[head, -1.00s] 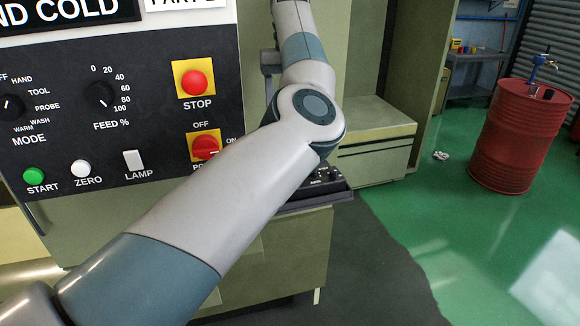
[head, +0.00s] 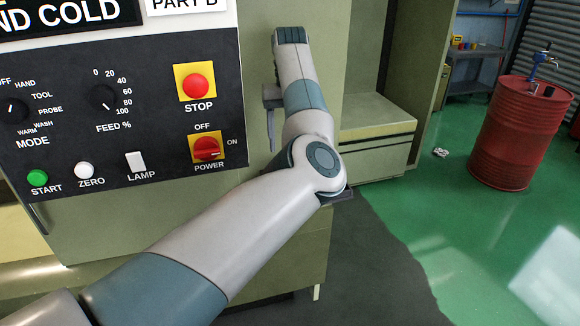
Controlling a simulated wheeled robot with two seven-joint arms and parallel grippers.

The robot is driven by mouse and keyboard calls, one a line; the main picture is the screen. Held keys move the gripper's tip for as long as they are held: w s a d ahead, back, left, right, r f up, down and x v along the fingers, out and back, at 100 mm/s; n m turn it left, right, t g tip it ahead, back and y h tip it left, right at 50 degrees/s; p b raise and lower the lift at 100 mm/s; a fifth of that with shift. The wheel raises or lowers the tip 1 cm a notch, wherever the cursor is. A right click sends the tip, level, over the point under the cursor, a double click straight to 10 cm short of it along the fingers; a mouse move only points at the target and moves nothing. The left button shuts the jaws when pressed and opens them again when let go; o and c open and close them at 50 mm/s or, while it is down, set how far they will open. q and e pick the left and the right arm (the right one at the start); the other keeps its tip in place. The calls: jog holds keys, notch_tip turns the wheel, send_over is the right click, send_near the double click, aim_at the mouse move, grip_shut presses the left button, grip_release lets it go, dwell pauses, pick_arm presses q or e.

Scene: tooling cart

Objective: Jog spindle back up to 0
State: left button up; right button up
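No spindle and no readout of its position is in view. A dark control box (head: 342,196) on a ledge at the machine's right side is almost wholly hidden behind my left arm's elbow. My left arm crosses from the lower left and bends upward at the elbow. A grey piece with a thin downward part, seemingly my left gripper (head: 271,112), shows beside the forearm, right of the panel. The forearm hides the rest, so I cannot tell its opening or whether it touches anything. My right gripper is not in view.
The black machine panel (head: 120,150) carries a red STOP button (head: 196,86), a POWER switch (head: 206,149), green START (head: 37,177), white ZERO (head: 84,170), a LAMP switch (head: 135,161) and MODE and FEED dials. A red drum (head: 515,135) stands right on open green floor.

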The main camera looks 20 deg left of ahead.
pick_arm(q)
notch_tip(320, 180, down, 8)
jog(key=p, duration=0.3)
jog(key=shift+f+p, duration=0.35)
jog(key=shift+f, duration=0.5)
jog(key=c, duration=1.1)
